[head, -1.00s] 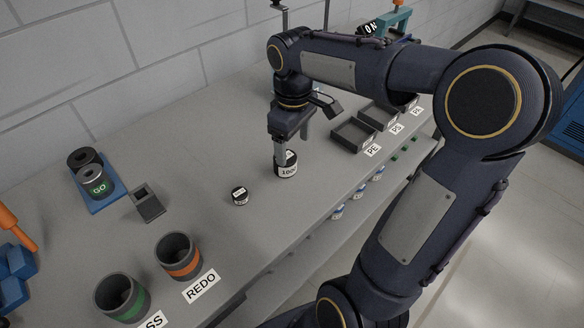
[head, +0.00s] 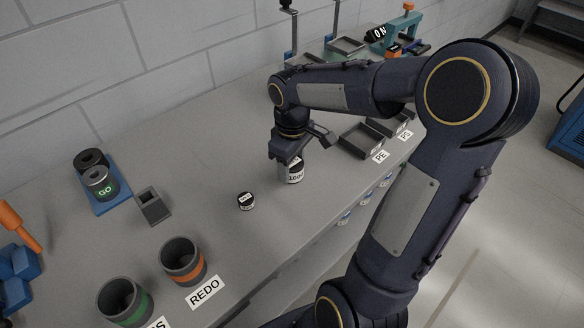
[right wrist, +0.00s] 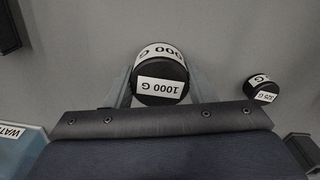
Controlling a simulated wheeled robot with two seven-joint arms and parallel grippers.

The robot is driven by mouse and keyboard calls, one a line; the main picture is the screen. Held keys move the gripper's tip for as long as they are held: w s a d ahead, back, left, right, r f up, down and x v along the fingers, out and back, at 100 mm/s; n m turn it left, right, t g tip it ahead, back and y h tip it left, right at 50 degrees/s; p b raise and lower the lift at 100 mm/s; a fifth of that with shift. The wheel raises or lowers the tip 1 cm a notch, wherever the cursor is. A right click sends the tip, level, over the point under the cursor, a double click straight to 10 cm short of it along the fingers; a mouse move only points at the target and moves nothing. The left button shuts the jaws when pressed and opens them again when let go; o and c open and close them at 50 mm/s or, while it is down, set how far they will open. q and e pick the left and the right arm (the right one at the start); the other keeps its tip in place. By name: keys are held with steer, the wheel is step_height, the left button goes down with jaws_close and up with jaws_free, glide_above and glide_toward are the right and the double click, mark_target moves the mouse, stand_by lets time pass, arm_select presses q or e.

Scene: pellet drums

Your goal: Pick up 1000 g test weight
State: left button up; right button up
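The 1000 g test weight (head: 295,173) is a black cylinder with a white label, upright on the grey bench. In the right wrist view the weight (right wrist: 160,82) sits between my two right fingers, its "1000 G" top label facing the camera. My right gripper (head: 290,163) points down over it, with fingers apart on either side. The fingers are very close to its sides; firm contact does not show. My right gripper also shows in the right wrist view (right wrist: 162,88). My left gripper is not in view.
A small black weight (head: 246,201) stands left of the 1000 g one. Orange-banded (head: 184,262) and green-banded (head: 125,302) cups stand at the front left. A small grey holder (head: 153,206) and a blue stand (head: 108,195) lie beyond. Dark trays (head: 360,141) stand to the right.

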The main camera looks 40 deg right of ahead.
jaws_close()
steer(key=shift+r, duration=0.1)
